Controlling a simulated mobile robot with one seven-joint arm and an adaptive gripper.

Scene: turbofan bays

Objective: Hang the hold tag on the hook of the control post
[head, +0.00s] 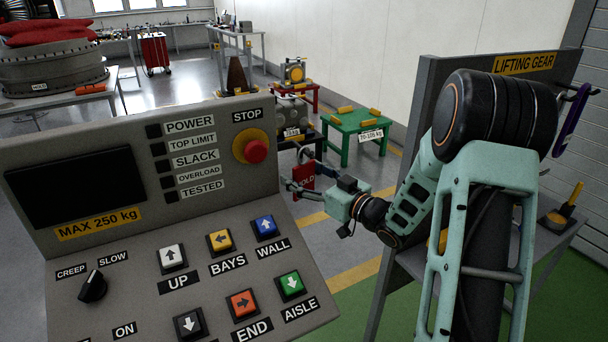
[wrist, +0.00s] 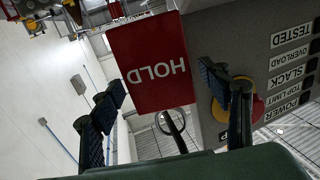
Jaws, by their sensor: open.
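The hold tag (wrist: 150,62) is a red plate with white HOLD lettering, upside down in the wrist view. A ring (wrist: 162,128) shows at its lettered end, with a dark rod, seemingly the hook (wrist: 180,140), crossing it. I cannot tell for sure whether the rod passes through the ring. My gripper (wrist: 162,85) is open, one finger on each side of the tag, with visible gaps. In the head view the tag (head: 304,181) hangs upright beside the control post (head: 215,190), at my gripper (head: 306,192). The hook is hard to make out there.
The post's panel carries a red STOP button (head: 255,151) close to the tag, and several push buttons. A green table (head: 350,128) and a red table (head: 298,92) stand behind.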

